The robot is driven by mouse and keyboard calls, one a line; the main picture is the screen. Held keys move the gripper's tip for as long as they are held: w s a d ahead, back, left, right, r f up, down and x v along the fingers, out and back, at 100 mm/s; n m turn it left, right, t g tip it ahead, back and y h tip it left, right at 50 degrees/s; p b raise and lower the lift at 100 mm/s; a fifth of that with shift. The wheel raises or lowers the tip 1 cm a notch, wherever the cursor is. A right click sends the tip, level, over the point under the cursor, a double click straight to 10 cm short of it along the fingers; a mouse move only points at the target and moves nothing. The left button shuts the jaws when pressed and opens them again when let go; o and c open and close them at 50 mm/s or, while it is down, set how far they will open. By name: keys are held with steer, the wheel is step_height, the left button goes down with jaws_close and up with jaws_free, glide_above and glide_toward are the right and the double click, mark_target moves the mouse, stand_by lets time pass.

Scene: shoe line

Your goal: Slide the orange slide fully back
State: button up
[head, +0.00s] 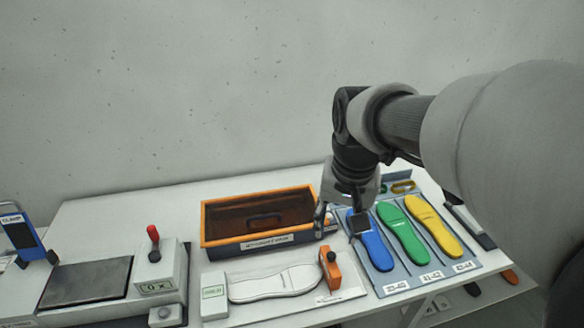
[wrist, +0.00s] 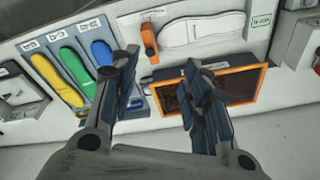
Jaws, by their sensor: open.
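The orange slide (head: 331,268) stands at the right end of a white measuring board (head: 345,293) that carries a white sole shape (head: 274,284). The slide also shows in the wrist view (wrist: 149,40), just beyond my fingertips. My gripper (head: 339,224) is open and empty, above and behind the slide, between the orange-rimmed bin and the colored insoles. In the wrist view my gripper (wrist: 160,68) has its fingers spread wide, with the slide near the gap between them. They appear apart from it.
The orange-rimmed bin (head: 221,243) stands left of my gripper. Blue (head: 377,252), green (head: 402,234) and yellow (head: 433,226) insoles lie on a tray at right. A box with a red lever (head: 154,233) and a blue clamp (head: 22,234) stand at left.

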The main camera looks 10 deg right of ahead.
mark_target(332, 255)
steer(key=w+d+f+m+g+p, duration=0.1)
steer(key=w+d+f+m, duration=0.15)
steer(key=w, duration=0.25)
steer(key=w+d+f+m+g+p, duration=0.1)
steer(key=w+d+f, duration=0.1)
steer(key=w+f, duration=0.3)
steer(key=f+b, duration=0.1)
steer(key=f, duration=0.4)
steer(key=f+b, duration=0.2)
steer(key=f, duration=0.4)
steer(key=f+b, duration=0.1)
steer(key=f, duration=0.4)
steer(key=shift+w+f+b, duration=0.25)
steer(key=shift+b, duration=0.15)
steer(key=shift+c, duration=0.4)
jaws_close()
steer(key=shift+d, duration=0.1)
